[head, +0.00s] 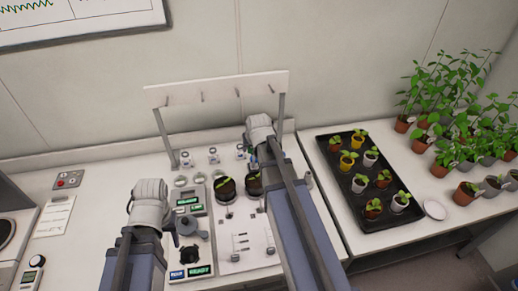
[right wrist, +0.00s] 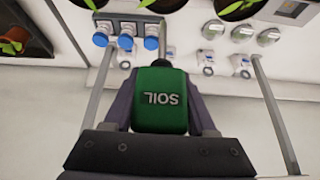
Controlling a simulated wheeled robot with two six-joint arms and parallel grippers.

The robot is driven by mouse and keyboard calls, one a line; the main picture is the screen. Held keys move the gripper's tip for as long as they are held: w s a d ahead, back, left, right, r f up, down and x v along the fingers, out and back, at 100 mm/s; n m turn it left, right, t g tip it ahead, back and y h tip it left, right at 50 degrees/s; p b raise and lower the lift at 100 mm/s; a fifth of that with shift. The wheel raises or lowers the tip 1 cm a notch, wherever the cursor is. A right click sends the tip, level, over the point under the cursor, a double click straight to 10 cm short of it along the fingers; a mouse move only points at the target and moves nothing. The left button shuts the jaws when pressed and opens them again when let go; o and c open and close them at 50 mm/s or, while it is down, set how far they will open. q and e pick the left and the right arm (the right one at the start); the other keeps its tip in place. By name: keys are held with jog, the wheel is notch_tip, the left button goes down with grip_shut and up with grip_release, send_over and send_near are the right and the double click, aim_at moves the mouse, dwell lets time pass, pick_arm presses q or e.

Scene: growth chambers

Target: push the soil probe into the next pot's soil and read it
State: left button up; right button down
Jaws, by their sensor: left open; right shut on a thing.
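My right gripper (head: 260,135) is shut on the green soil probe (right wrist: 160,100), whose SOIL label reads upside down in the right wrist view. The probe's dark neck points away from the wrist; its tip and any reading cannot be made out. Two dark round pots, one on the left (head: 225,189) and one on the right (head: 253,185), stand on the bench station near the right arm. Their rims and green leaves also show at the top of the right wrist view. My left gripper (head: 148,193) is open, left of the station; its fingers are mostly hidden.
A black tray (head: 336,203) of small potted seedlings lies on the right bench, with taller potted plants behind. A rack rail (head: 215,88) with hooks stands behind the station. Blue-capped bottles (right wrist: 125,38) stand close to the probe.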

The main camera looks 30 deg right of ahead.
aim_at(254, 166)
pick_arm(q)
jog(key=shift+s+d+f, duration=0.15)
jog(key=shift+d, duration=0.1)
pick_arm(e)
jog(key=shift+d+f, duration=0.1)
jog(key=shift+f, duration=0.05)
pick_arm(q)
jog(key=shift+f, duration=0.2)
pick_arm(e)
jog(key=shift+f, duration=0.15)
pick_arm(q)
notch_tip(254, 166, down, 6)
jog(key=b, duration=0.6)
jog(key=shift+r, duration=0.25)
pick_arm(e)
notch_tip(254, 166, down, 6)
jog(key=shift+r, duration=0.25)
pick_arm(q)
jog(key=shift+f+b, duration=0.35)
jog(key=shift+f, duration=0.05)
pick_arm(e)
jog(key=shift+f, duration=0.4)
pick_arm(q)
jog(key=shift+f+b, duration=2)
pick_arm(e)
jog(key=shift+f, duration=2)
jog(key=shift+c, duration=0.6)
grip_release()
pick_arm(q)
jog(key=shift+r, duration=0.1)
